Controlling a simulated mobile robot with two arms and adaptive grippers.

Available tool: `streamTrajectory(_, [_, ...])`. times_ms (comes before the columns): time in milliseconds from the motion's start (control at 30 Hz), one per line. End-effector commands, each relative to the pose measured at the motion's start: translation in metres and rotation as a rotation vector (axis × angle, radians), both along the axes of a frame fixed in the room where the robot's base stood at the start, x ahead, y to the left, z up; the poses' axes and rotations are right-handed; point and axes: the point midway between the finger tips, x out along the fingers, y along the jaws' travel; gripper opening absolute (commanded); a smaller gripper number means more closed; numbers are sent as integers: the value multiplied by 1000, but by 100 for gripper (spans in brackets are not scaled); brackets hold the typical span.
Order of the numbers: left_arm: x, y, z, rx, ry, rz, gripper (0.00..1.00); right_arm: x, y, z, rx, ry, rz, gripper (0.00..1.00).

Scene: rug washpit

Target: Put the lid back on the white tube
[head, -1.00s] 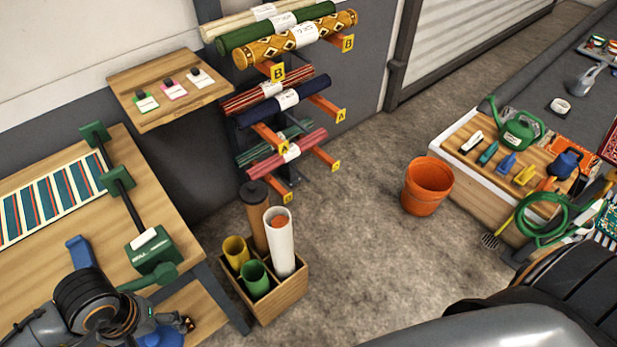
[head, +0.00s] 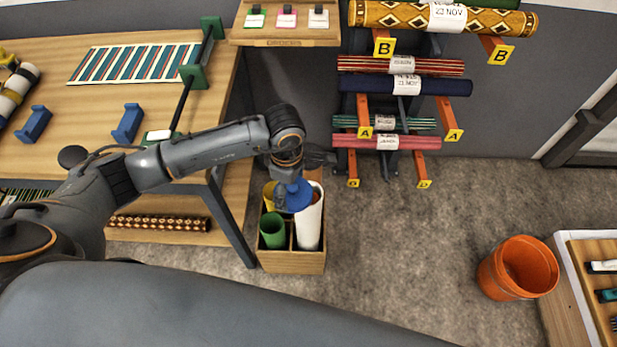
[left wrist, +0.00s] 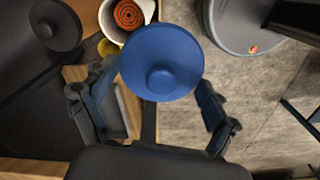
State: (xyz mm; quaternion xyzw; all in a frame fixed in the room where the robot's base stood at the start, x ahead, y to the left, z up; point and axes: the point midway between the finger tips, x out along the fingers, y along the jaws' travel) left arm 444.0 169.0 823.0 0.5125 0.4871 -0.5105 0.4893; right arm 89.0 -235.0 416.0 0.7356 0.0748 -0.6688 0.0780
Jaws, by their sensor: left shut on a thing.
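The blue lid (head: 294,196), a round disc with a knob, is held in my left gripper (head: 288,180). In the left wrist view the lid (left wrist: 161,62) lies between the two spread fingers of the gripper (left wrist: 158,95). The white tube (head: 309,222) stands upright in the wooden crate (head: 291,262), and the lid overlaps its upper end in the head view. In the left wrist view the white tube (left wrist: 105,20) is open, with an orange coiled roll inside. Its mouth shows past the lid's upper left edge. My right gripper is not in view.
A green tube (head: 272,230) and a yellow tube (head: 269,196) share the crate. The wooden table (head: 60,60) is close on the left. The rack of rolled rugs (head: 400,85) is behind. An orange bucket (head: 518,268) stands right, with clear floor between.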

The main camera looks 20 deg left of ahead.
Motion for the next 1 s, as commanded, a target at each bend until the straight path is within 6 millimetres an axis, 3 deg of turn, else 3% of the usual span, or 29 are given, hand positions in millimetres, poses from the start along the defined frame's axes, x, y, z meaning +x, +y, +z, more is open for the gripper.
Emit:
streamTrajectory(200, [38, -10, -26, -2, 1, 599, 65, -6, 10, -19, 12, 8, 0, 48])
streamTrajectory(400, [61, -16, -37, -2, 2, 1000, 65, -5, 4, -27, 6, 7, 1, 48])
streamTrajectory(600, [69, -18, -41, -2, 3, 1169, 65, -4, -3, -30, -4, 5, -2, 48])
streamTrajectory(1000, [69, -18, -63, -2, 4, 1184, 65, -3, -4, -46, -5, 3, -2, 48])
